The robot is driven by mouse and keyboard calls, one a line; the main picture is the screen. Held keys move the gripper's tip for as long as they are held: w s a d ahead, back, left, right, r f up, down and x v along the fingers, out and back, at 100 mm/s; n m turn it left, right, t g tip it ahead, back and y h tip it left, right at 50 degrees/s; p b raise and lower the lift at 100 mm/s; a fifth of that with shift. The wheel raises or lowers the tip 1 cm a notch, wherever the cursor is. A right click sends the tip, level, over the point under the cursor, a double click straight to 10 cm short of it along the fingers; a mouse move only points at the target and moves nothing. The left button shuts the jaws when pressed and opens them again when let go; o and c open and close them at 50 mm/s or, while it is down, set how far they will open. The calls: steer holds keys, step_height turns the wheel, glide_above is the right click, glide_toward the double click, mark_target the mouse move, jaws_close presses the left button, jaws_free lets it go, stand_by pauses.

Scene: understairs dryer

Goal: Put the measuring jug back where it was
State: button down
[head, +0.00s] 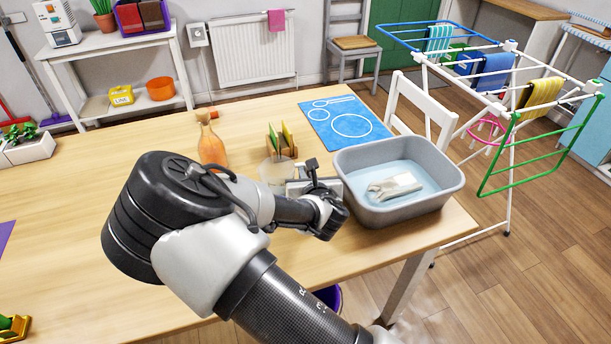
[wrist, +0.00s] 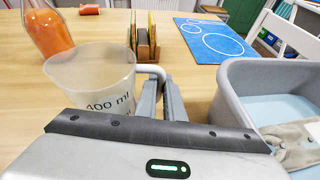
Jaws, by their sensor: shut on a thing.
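The measuring jug (wrist: 88,80) is clear, with "400 ml" printed on its side, and stands upright. Its handle faces right in the wrist view. My gripper (wrist: 163,98) is shut on that handle. In the head view the jug (head: 274,172) shows just left of my gripper (head: 298,180), over the wooden table (head: 110,200), partly hidden by my arm. I cannot tell whether its base touches the table, because my gripper body hides it.
An orange bottle (head: 212,146) stands left of the jug. A wooden rack with cards (head: 283,142) is behind it. A blue place mat (head: 345,124) lies further back. A grey basin (head: 400,210) with water and a cloth stands close on the right. The table's left side is mostly clear.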

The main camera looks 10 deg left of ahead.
steer(key=shift+f, duration=0.1)
steer(key=shift+f, duration=0.15)
steer(key=c, duration=1.9)
jaws_free()
steer(key=shift+o, duration=0.2)
steer(key=shift+r, duration=0.35)
steer(key=p+v, duration=0.2)
steer(key=v, duration=1)
steer(key=shift+f, duration=0.2)
steer(key=shift+s, duration=0.1)
